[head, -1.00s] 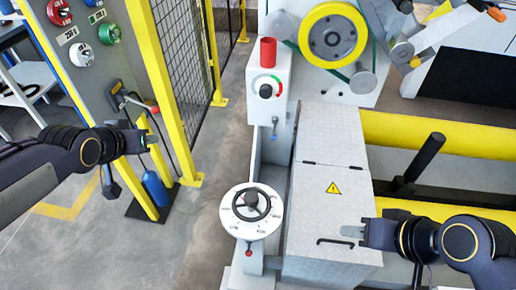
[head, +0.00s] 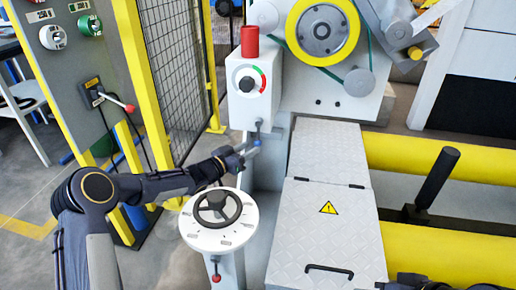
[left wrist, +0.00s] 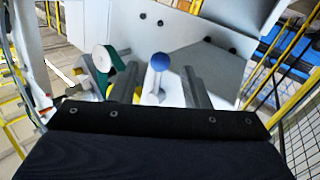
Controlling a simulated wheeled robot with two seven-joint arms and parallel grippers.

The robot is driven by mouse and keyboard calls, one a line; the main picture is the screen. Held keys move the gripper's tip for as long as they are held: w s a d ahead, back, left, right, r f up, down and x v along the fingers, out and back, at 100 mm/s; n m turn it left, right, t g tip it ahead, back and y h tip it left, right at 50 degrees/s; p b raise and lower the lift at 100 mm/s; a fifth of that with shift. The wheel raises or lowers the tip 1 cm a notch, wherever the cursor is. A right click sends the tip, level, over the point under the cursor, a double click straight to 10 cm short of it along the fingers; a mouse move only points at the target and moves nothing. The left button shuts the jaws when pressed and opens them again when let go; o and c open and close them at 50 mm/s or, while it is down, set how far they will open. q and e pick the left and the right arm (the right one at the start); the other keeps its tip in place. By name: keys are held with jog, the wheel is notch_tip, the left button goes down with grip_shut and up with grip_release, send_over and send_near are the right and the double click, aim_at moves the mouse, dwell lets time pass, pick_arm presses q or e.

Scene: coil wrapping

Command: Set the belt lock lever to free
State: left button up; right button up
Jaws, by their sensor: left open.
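A short lever with a blue ball knob (head: 257,142) is on the front of the machine, below the grey dial box. In the left wrist view the blue knob (left wrist: 160,62) shows just beyond and between the two finger ends. My left gripper (head: 248,149) is open and right at the lever, with its fingers on either side of the knob's line (left wrist: 160,88). I cannot tell whether they touch it. The lever's stem is mostly hidden. My right arm shows only as a dark piece at the bottom right edge of the head view; its fingers are not clear.
A handwheel (head: 217,207) on a white round plate stands just below my left forearm. The dial box (head: 252,88) carries a red cylinder (head: 250,41). A plated cover (head: 325,235) lies to the right. A mesh fence (head: 175,75) and a cabinet (head: 75,75) stand left.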

aim_at(258, 144)
pick_arm(q)
jog(key=x, duration=0.5)
jog(key=shift+b, duration=0.4)
grip_shut()
